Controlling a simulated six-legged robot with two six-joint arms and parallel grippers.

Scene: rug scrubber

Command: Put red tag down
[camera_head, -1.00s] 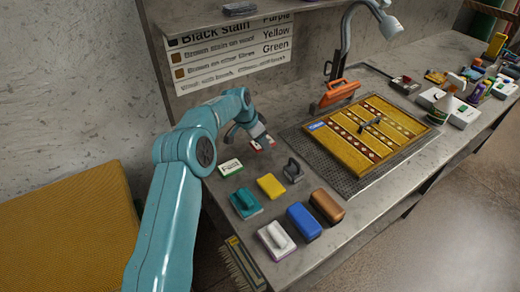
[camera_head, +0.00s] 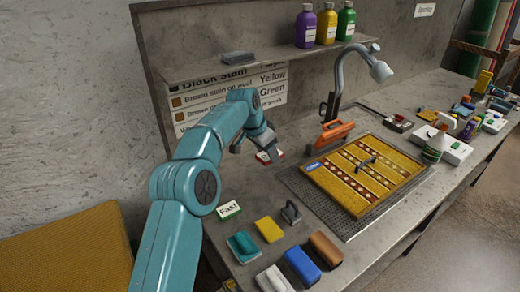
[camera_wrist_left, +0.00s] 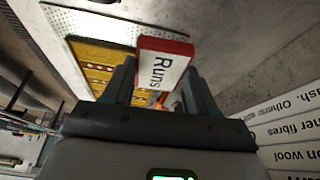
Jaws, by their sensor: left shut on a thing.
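My left gripper (camera_head: 262,150) is shut on a red tag (camera_wrist_left: 163,65), a small block with red edges and a white face reading "Runs". The red tag also shows in the head view (camera_head: 269,156), partly hidden by the fingers. It is held near the back of the metal bench, left of the yellow patterned rug. Whether its underside touches the bench cannot be told. A green-edged tag (camera_head: 229,210) reading "Fast" lies on the bench in front of the gripper. My right gripper is not in view.
The yellow rug (camera_head: 345,198) lies on a perforated metal tray (camera_head: 306,192). An orange tool (camera_head: 336,132) stands behind it. Several brushes and sponges, including a yellow sponge (camera_head: 269,229), line the front left. A shelf (camera_head: 250,62) with bottles hangs above.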

